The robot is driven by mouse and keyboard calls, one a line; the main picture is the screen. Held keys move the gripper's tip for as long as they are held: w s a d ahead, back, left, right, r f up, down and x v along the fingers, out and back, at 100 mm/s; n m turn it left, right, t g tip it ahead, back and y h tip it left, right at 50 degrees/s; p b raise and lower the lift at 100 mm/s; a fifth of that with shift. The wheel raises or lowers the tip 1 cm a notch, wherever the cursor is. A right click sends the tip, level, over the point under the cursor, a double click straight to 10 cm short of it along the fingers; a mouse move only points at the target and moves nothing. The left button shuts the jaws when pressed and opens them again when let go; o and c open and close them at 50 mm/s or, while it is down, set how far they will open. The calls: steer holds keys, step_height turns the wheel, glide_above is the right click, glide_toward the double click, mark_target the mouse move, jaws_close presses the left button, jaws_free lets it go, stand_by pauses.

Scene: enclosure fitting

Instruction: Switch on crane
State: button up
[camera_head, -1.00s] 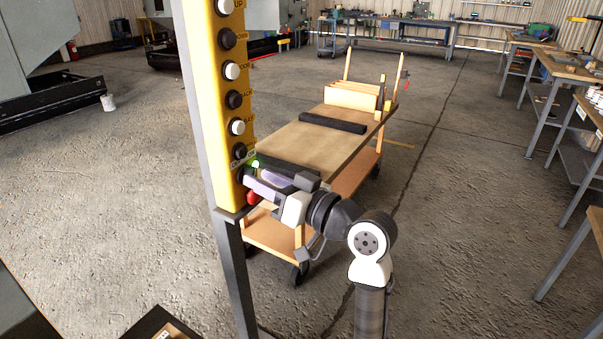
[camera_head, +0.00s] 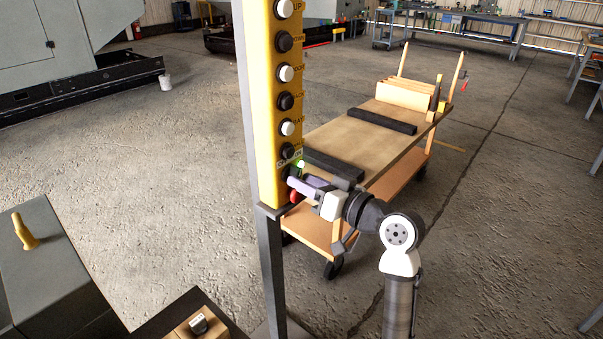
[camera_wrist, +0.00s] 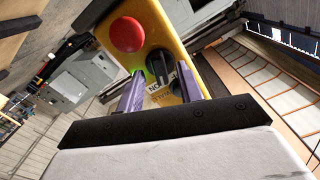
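The yellow crane control panel (camera_head: 262,110) hangs on a grey post, with several black and white buttons down its face. A green light (camera_head: 299,163) glows near its lower end, above a red button (camera_head: 294,196). In the wrist view, the red button (camera_wrist: 127,34) sits beside a black rotary knob (camera_wrist: 160,66) with a partly hidden label. My gripper (camera_head: 292,180) is at the panel's lower end. In the wrist view my gripper (camera_wrist: 160,70) has its purple fingers apart, one on each side of the knob. I cannot tell whether they touch it.
A wooden cart (camera_head: 352,143) with dark bars stands behind my arm. A grey box with a yellow handle (camera_head: 24,232) is at the lower left. A workbench (camera_head: 450,25) stands at the back. Open floor lies to the left and right.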

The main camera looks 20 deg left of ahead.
steer(key=shift+x, duration=0.85)
steer(key=shift+c, duration=0.3)
jaws_close()
steer(key=shift+m+p, duration=0.55)
steer(key=shift+m, duration=0.55)
steer(key=shift+o, duration=0.3)
jaws_free()
